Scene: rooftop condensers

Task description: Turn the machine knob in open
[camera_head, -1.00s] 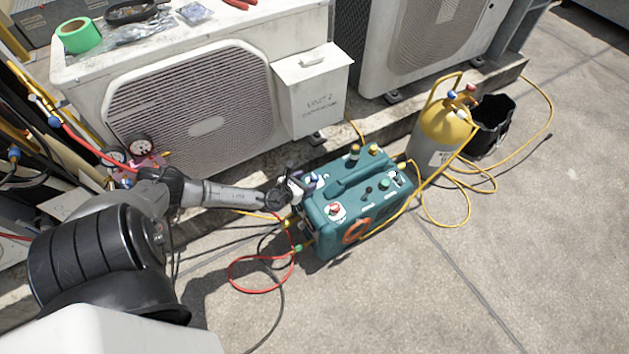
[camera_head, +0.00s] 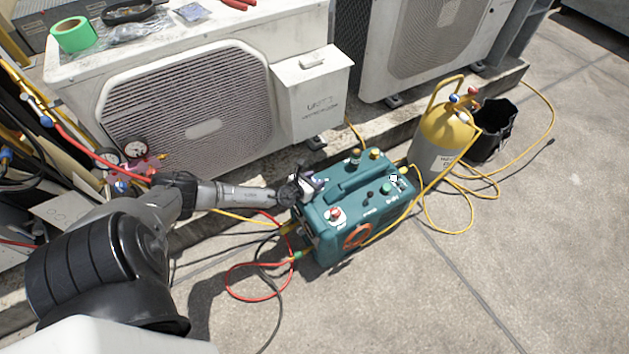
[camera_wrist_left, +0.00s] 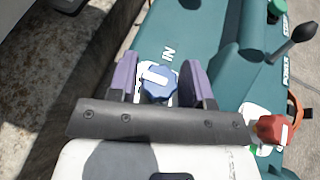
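The teal machine (camera_head: 350,200) stands on the concrete in the middle of the head view. In the left wrist view, its blue knob (camera_wrist_left: 158,85) sits beside the "IN" lettering, with a white bar across its top. The gripper hides the knob in the head view. My right gripper is not in view.
A red knob (camera_wrist_left: 272,129) sits right of the left gripper. A yellow-topped cylinder (camera_head: 440,140) and black bucket (camera_head: 492,128) stand to the machine's right. Yellow and red hoses (camera_head: 262,294) lie around it. White condensers (camera_head: 190,110) stand behind.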

